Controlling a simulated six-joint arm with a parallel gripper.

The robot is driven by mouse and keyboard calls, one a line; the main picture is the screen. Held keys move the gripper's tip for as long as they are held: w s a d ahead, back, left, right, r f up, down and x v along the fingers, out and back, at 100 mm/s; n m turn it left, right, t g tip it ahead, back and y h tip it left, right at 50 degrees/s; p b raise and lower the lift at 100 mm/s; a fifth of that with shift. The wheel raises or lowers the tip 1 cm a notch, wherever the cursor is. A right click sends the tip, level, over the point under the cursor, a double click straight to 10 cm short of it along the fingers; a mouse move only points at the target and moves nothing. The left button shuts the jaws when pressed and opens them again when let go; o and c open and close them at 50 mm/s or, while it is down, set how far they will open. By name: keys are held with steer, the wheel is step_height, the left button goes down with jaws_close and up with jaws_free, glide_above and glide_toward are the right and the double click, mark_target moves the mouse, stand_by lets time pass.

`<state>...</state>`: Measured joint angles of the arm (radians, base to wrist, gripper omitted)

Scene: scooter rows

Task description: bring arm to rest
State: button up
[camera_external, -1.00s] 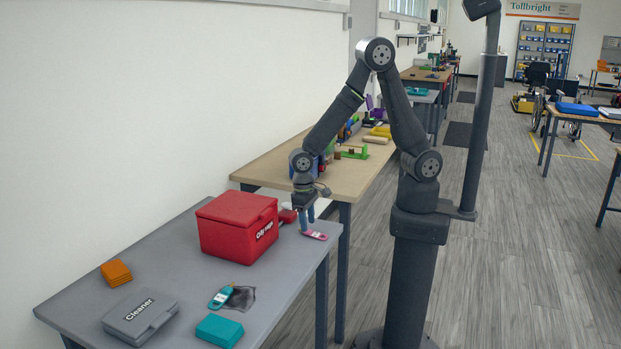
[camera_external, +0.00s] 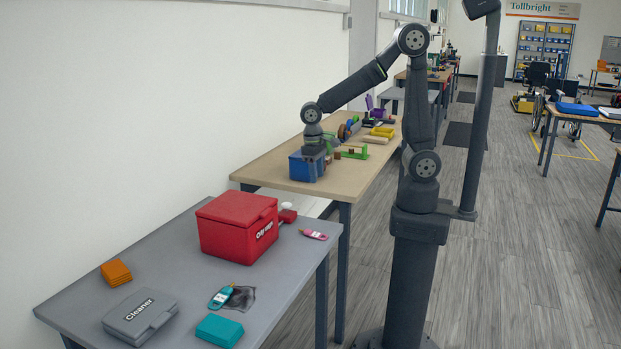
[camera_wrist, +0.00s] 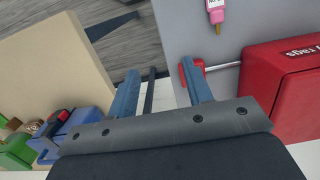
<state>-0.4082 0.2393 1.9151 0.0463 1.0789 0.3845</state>
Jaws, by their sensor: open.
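My gripper (camera_external: 313,168) hangs pointing down, raised in front of the tan table's near end. In the wrist view my gripper (camera_wrist: 160,85) has its two blue fingers apart, with nothing held between them. Beyond the fingers that view shows floor and the gap between the tan table and the grey table. In the external view the fingers are hard to tell from the blue bin (camera_external: 298,168) behind them.
The tan table (camera_external: 262,170) holds several coloured items.

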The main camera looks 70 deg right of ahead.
step_height(320, 180, up, 5)
steer(key=w+d+m, duration=0.4)
steer(key=w+d, duration=0.1)
steer(key=d, duration=0.3)
steer(key=w+d+m, duration=0.5)
steer(key=d, duration=0.3)
steer(key=shift+r, duration=0.25)
